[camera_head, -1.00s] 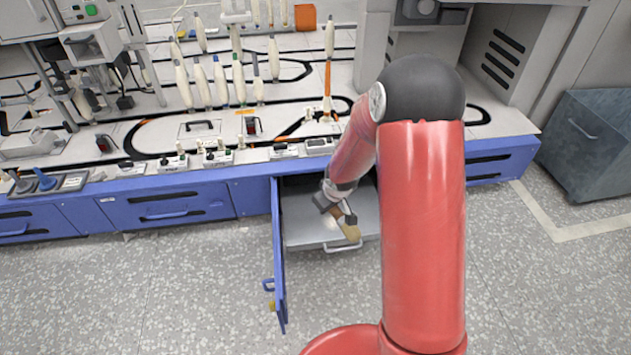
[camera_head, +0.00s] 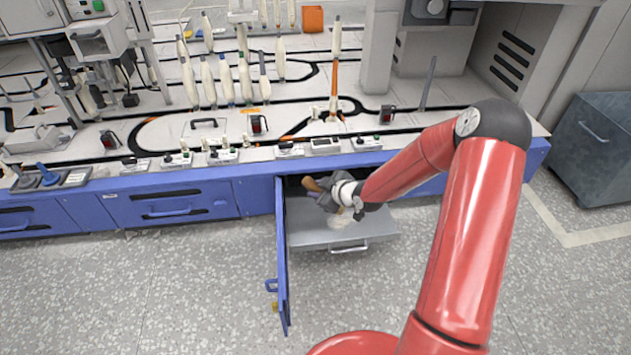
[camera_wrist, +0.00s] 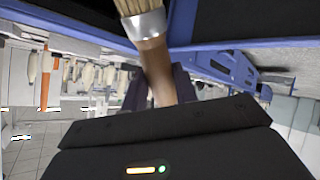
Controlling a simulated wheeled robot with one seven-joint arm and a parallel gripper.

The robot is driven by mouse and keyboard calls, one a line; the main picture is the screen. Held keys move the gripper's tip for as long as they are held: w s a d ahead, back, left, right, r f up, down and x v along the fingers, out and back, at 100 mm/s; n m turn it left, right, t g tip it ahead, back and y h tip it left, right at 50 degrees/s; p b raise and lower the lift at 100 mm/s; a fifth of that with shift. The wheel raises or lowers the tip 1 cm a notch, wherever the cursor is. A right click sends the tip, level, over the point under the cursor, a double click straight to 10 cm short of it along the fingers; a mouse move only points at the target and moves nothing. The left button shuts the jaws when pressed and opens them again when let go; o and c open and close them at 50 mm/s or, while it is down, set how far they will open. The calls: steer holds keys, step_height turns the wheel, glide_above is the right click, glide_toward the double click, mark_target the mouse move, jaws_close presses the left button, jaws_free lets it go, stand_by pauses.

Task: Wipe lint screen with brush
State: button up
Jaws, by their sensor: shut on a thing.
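My gripper (camera_head: 331,193) is shut on the brush. The brush's wooden handle (camera_head: 311,184) shows in the head view, in the opened bay under the table. In the wrist view the brush (camera_wrist: 153,50) runs up from between the fingers, with a metal band and pale bristles at the top edge. The lint screen seems to be the grey pulled-out tray (camera_head: 310,239), just below my gripper. I cannot tell whether the bristles touch the tray.
A blue door (camera_head: 281,262) stands open at the left of the bay. The blue table front (camera_head: 175,203) and the crowded tabletop edge lie above and behind my gripper. The floor in front is clear. A grey bin (camera_head: 590,150) stands at far right.

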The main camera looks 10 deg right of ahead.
steer(key=shift+w+a+r+n+t+y+b, duration=0.15)
steer(key=shift+w+r+n+t+y+b, duration=0.15)
steer(key=shift+w+r+y, duration=0.25)
steer(key=shift+w+a+r+n+t+y+b, duration=0.15)
steer(key=shift+w+r+n+t+y+b, duration=0.15)
steer(key=shift+w+r+y, duration=0.25)
steer(key=f+b, duration=0.1)
steer(key=f, duration=0.1)
steer(key=f+b, duration=0.2)
steer(key=f, duration=0.1)
steer(key=shift+s, duration=0.2)
